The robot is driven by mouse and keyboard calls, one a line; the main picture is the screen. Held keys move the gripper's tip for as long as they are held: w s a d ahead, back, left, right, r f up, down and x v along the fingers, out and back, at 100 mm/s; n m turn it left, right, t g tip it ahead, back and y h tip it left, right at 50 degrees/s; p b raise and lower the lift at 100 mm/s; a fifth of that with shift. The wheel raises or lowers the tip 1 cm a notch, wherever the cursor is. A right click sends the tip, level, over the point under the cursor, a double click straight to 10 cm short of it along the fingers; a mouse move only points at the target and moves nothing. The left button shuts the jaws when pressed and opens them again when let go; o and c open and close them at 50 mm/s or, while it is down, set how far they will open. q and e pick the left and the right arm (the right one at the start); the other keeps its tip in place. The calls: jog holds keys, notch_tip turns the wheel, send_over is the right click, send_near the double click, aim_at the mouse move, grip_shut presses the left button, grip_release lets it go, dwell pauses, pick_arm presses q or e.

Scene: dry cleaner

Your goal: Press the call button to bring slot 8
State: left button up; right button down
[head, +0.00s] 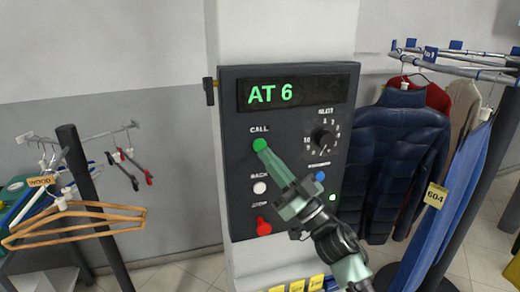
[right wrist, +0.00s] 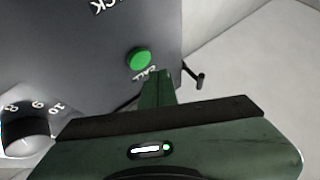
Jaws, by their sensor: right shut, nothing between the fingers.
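The green CALL button (head: 260,145) is on the dark control panel (head: 290,200), which is mounted on a pale pillar. The panel's display (head: 298,93) reads "AT 6" in green. My right gripper (head: 262,151) is shut and empty, its fingertips at the lower edge of the button in the head view. In the right wrist view the button (right wrist: 139,59) shows just beyond the fingertips (right wrist: 157,76), next to the CALL label. I cannot tell whether they touch. The selector knob (head: 323,140) is right of the button; its setting is too small to read. My left gripper is out of view.
Below CALL are a white BACK button (head: 260,187) and a red STOP button (head: 264,226). A blue button (head: 320,176) is at the right. A garment rail with a navy jacket (head: 390,150) stands right; wooden hangers (head: 80,222) hang left.

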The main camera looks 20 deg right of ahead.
jog(key=shift+w, duration=0.55)
jog(key=shift+w+r, duration=0.1)
jog(key=shift+w, duration=0.1)
dwell(1.6)
jog(key=shift+w, duration=0.25)
jog(key=shift+w, duration=0.4)
dwell(0.7)
jog(key=shift+s, duration=0.1)
jog(key=shift+s+p, duration=0.4)
jog(key=shift+s, duration=0.4)
